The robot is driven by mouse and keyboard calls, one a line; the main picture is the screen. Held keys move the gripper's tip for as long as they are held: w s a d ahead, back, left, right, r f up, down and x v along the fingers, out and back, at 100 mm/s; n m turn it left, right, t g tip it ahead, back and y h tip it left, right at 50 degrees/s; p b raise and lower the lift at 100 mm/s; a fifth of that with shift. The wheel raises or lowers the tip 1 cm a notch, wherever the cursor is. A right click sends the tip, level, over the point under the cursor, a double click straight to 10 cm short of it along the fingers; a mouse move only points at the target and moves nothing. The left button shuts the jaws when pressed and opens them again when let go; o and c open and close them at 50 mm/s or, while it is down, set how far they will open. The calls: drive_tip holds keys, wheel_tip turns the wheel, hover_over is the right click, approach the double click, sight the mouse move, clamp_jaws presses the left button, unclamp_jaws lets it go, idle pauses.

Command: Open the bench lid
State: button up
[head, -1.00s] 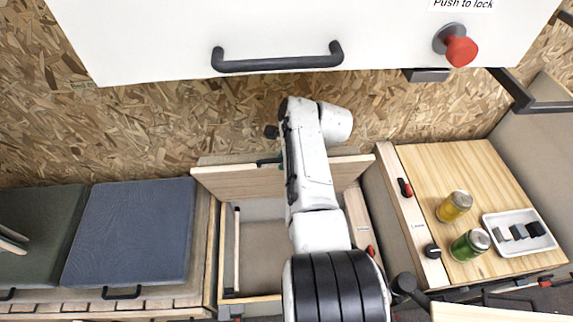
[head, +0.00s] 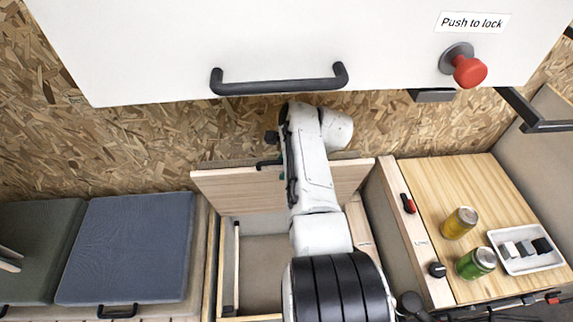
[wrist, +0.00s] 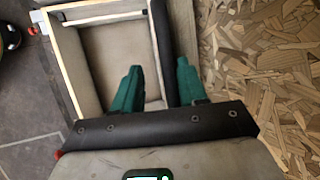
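The bench lid (head: 238,190) is a pale wooden panel, raised and standing steeply at the back of the open bench box (head: 272,262) in the head view. Its black handle (head: 268,163) is at the top edge. My arm crosses in front of the lid and hides its middle. In the head view my gripper is mostly hidden, with a little green showing beside the handle. In the wrist view my gripper's green fingers (wrist: 160,88) are apart, with a dark strip running between them. I cannot tell whether they touch it.
A white overhead cabinet door with a black handle (head: 280,80) hangs above. A blue cushion (head: 125,245) lies left. The wooden counter (head: 440,180) at right holds a yellow jar (head: 459,222), a green jar (head: 476,263) and a white tray (head: 548,264). A chipboard wall (head: 150,145) stands behind.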

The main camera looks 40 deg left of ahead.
drive_tip(key=s+p+v, duration=0.1)
drive_tip(key=p+v, duration=0.2)
drive_tip(key=v, duration=0.4)
drive_tip(key=shift+w+r, duration=0.2)
drive_tip(key=shift+w, duration=0.25)
drive_tip(key=shift+d, duration=0.1)
